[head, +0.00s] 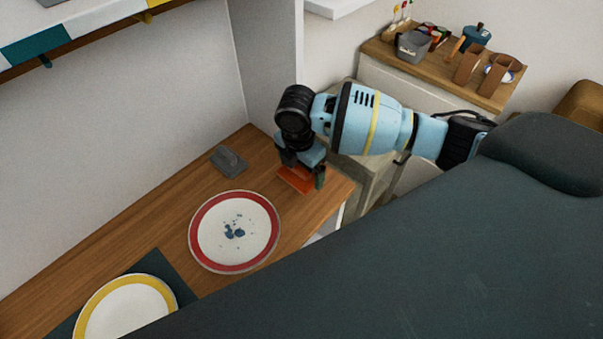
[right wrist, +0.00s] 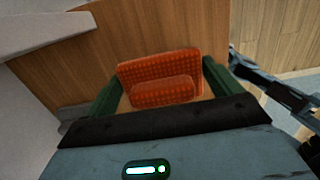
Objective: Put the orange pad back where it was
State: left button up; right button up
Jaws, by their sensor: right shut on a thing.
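The orange pad (head: 296,179) is at the right end of the wooden counter, under my right gripper (head: 302,172). In the right wrist view the orange pad (right wrist: 160,78) shows a dotted texture and a raised block, and sits between the two green fingers of my right gripper (right wrist: 160,88). The right gripper points down and is shut on the pad. I cannot tell whether the pad touches the counter. My left gripper is not in view.
On the counter (head: 170,215) are a grey pad-like piece (head: 228,161), a red-rimmed plate (head: 235,266) with blue crumbs, and a yellow-rimmed plate (head: 120,310) on a dark mat (head: 152,262). A wooden-topped side unit (head: 440,72) holds several items. A wall panel (head: 270,70) stands behind the gripper.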

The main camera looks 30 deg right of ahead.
aim_at(302, 175)
jog(key=shift+w+d, duration=0.2)
jog(key=shift+w, duration=0.05)
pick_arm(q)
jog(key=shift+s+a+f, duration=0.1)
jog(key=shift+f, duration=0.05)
pick_arm(e)
jog(key=shift+f, duration=1.75)
jog(key=shift+f, duration=0.2)
jog(key=o, duration=0.7)
jog(key=r, duration=0.7)
jog(key=r+p, duration=0.1)
jog(key=r, duration=0.3)
jog(key=shift+s+a+r, duration=0.1)
jog(key=shift+a+r, duration=0.05)
jog(key=shift+a, duration=0.2)
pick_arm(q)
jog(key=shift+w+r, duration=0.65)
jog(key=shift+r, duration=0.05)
pick_arm(e)
jog(key=shift+r, duration=0.55)
